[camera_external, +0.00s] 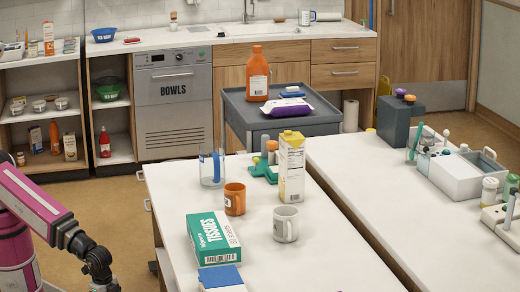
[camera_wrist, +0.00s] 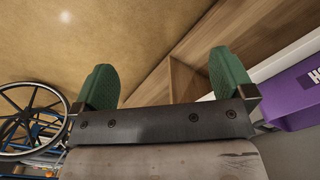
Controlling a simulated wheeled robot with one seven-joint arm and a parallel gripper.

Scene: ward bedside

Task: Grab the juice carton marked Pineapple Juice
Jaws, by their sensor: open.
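A tall white carton (camera_external: 291,168) with a yellow top stands upright on the near white table; the side facing the camera carries small print that I cannot read, so its flavour is not clear. An orange carton (camera_external: 48,38) stands on the far left shelf, its label too small to read. My gripper (camera_wrist: 165,80) is open in the wrist view, its two green fingers wide apart with nothing between them. In the external view my arm is at the lower left, away from the cartons, and its end is cut off by the bottom edge. No carton shows in the wrist view.
Near the carton stand a grey mug (camera_external: 286,224), an orange mug (camera_external: 235,199), a clear jug (camera_external: 211,168), a green holder (camera_external: 264,170) and a tissue box (camera_external: 213,238). The wrist view shows a wheelchair wheel (camera_wrist: 30,118), wooden shelving (camera_wrist: 185,70) and a purple object (camera_wrist: 298,100).

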